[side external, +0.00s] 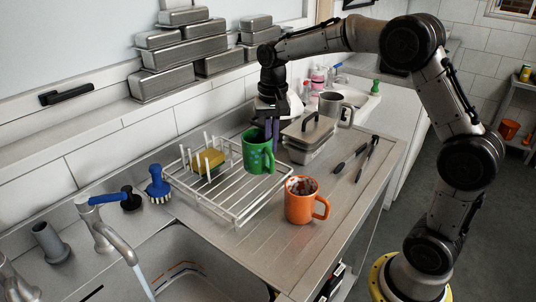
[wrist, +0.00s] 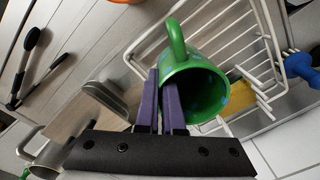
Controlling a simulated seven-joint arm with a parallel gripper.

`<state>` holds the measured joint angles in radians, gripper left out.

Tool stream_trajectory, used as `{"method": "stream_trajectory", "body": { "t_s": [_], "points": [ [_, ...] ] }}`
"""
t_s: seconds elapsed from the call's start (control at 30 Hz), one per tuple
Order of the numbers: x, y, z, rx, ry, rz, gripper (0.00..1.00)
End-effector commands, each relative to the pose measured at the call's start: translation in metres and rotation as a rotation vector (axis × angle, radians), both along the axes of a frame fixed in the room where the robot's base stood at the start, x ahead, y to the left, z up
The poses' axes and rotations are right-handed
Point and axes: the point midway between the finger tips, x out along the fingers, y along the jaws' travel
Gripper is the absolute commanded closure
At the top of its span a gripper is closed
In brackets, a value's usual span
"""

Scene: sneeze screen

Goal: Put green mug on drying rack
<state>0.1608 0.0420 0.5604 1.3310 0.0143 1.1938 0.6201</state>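The green mug (side external: 257,153) has dark spots and is at the right part of the white wire drying rack (side external: 236,212). My gripper (side external: 272,132) points down at the mug's right rim. In the wrist view, the purple fingers (wrist: 164,98) are close together at the rim of the green mug (wrist: 200,88), one outside and one inside the wall. They look shut on it. The rack (wrist: 238,28) shows behind the mug.
A yellow sponge (side external: 208,163) sits in the rack's left part. An orange mug (side external: 301,203) stands just right of the rack. A lidded metal container (side external: 308,140), dark utensils (side external: 368,157) and a metal mug (side external: 336,108) are further right. The sink is at front left.

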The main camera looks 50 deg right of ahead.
Motion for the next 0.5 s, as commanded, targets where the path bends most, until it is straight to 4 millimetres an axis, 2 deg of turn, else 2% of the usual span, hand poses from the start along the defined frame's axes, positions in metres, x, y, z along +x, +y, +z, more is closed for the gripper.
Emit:
{"method": "stream_trajectory", "body": {
  "t_s": [0.17, 0.4, 0.5],
  "points": [
    [0.007, -0.001, -0.007, 0.0, -0.003, 0.0, 1.0],
    [0.011, -0.002, -0.038, 0.0, -0.001, 0.0, 1.0],
    [0.012, -0.002, -0.042, -0.001, -0.005, 0.0, 1.0]
  ]
}}
